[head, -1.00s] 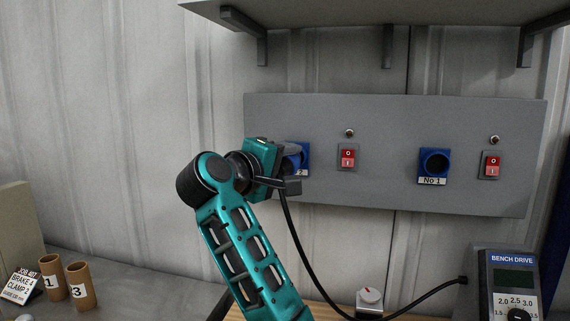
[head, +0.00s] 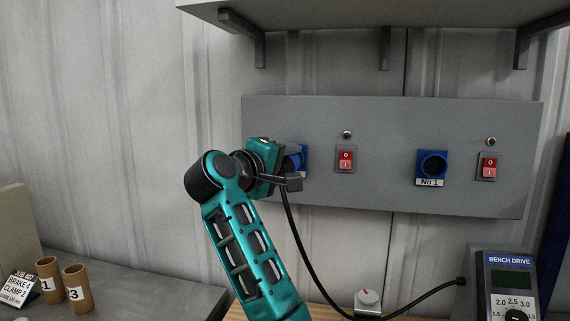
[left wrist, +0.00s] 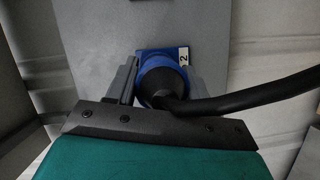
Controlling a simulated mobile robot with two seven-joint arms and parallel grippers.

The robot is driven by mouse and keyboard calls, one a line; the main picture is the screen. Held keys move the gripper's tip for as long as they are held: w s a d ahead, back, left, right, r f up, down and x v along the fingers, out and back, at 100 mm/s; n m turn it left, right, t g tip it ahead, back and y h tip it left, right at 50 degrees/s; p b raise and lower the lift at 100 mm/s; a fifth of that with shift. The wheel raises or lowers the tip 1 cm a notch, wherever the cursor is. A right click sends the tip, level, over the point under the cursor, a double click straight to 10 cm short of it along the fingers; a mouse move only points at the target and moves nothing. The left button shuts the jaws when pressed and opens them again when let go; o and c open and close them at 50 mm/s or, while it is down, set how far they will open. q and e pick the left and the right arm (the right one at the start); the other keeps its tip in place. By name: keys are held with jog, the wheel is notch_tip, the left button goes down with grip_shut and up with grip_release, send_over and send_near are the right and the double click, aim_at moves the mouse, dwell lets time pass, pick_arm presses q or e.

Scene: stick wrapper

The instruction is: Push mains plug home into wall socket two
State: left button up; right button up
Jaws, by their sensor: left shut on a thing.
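Wall socket two (head: 303,153) is a blue socket on the grey panel, mostly hidden behind my left gripper (head: 292,168) in the head view. In the left wrist view its blue plate and "2" label (left wrist: 183,57) show just beyond the fingers. My left gripper (left wrist: 160,88) is shut around the mains plug (left wrist: 162,88), a round blue and dark body with a thick black cable (left wrist: 250,97) running off to the right. The plug is lined up at the socket's front. I cannot tell how deep it sits. My right gripper is not in view.
Socket No 1 (head: 432,164) is empty on the same panel (head: 385,200). Red switches (head: 345,160) sit beside the sockets. The cable hangs down to the bench near the bench drive box (head: 511,280). A shelf (head: 350,12) overhangs above. Two numbered tubes (head: 77,288) stand lower left.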

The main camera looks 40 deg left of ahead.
pick_arm(q)
jog(key=shift+w+a, duration=0.1)
jog(key=shift+w, duration=0.05)
jog(key=o, duration=1.2)
jog(key=shift+o, duration=0.2)
jog(key=s+d+r+b, duration=0.1)
jog(key=s+d+b, duration=0.1)
jog(key=s, duration=1)
jog(key=shift+s+b, duration=0.3)
jog(key=shift+b, duration=0.5)
jog(key=shift+r, duration=0.1)
jog(key=shift+c, duration=0.5)
